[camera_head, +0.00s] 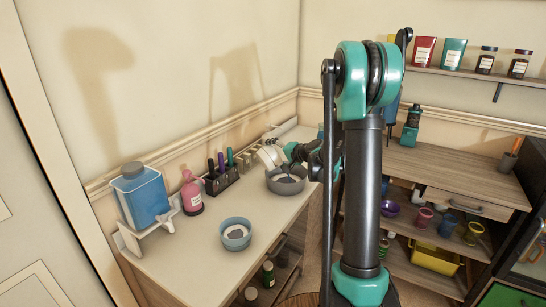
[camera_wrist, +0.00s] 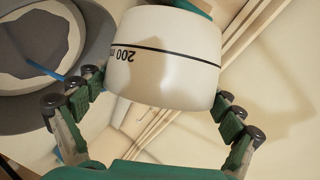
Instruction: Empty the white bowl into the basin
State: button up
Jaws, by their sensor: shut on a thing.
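The white bowl (camera_wrist: 165,60) has a black line and "200 m" lettering upside down on its side in the wrist view. My gripper (camera_wrist: 160,108) is shut on it, with a green finger at each side. In the head view the bowl (camera_head: 268,156) looks tilted, held by my gripper (camera_head: 287,151) just above the back of the basin. The grey round basin (camera_head: 286,186) stands on the left table. It also shows in the wrist view (camera_wrist: 88,106), with pale material inside. The inside of the bowl is hidden.
A blue bowl (camera_head: 236,243) with grey contents stands nearer on the table. A pink bottle (camera_head: 192,193), a dark rack (camera_head: 223,180) of markers and a blue tank (camera_head: 142,196) stand to the left. The wall is close behind. Bare tabletop (camera_head: 190,255) lies in front.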

jog(key=shift+w+d+r+m+y, duration=0.25)
jog(key=shift+d+m+y, duration=0.15)
jog(key=shift+m+y, duration=0.25)
jog(key=shift+d, duration=0.1)
jog(key=shift+d+m, duration=0.1)
jog(key=shift+m, duration=0.25)
jog(key=shift+y, duration=0.25)
jog(key=shift+w+d+r+m, duration=0.1)
jog(key=shift+d+m, duration=0.1)
jog(key=shift+m, duration=0.2)
jog(key=shift+w+d+m+y, duration=0.15)
jog(key=shift+d+m+y, duration=0.25)
jog(key=shift+m+y, duration=0.25)
jog(key=shift+w+d+m+y, duration=0.1)
jog(key=shift+d+m+y, duration=0.15)
jog(key=shift+m, duration=0.2)
